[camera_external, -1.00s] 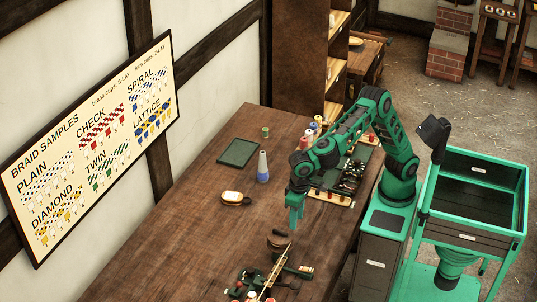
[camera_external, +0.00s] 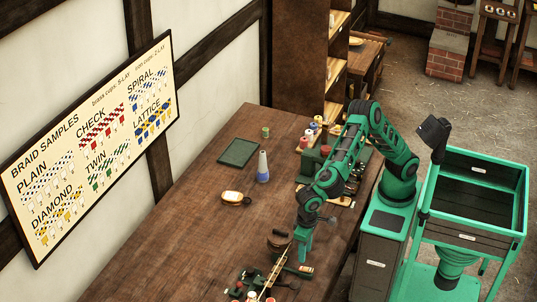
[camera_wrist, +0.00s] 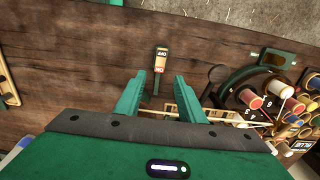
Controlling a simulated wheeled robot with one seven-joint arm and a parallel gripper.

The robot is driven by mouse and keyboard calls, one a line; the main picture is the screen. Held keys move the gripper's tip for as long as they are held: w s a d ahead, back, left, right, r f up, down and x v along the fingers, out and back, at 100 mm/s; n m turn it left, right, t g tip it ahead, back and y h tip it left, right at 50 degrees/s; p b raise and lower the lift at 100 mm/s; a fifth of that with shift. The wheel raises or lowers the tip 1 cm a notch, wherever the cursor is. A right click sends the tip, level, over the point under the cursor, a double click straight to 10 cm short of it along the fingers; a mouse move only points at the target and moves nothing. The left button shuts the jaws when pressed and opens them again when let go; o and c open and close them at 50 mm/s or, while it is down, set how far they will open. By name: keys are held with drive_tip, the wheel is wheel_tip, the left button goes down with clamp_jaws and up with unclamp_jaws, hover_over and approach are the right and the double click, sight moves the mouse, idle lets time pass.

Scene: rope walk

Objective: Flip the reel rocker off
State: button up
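A small rocker switch (camera_wrist: 160,60) stands out near the centre of the wrist view, with a pale lettered upper part and a red patch on its lower part. The lettering is too small to read surely, and which way it is tipped is unclear. My gripper (camera_wrist: 158,92) is open and empty, its two green fingers apart with the rocker beyond the gap between them. In the external view my gripper (camera_external: 303,252) points down over the near part of the bench, beside the braiding machine (camera_external: 268,278).
In the wrist view a round dark machine (camera_wrist: 245,92) with several coloured bobbins (camera_wrist: 280,88) is close on the right. The wooden bench (camera_external: 190,235) is clear to the left.

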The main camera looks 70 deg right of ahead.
sight(303, 268)
wheel_tip(303, 268, down, 8)
drive_tip(key=shift+f, duration=0.1)
drive_tip(key=shift+c, duration=0.6)
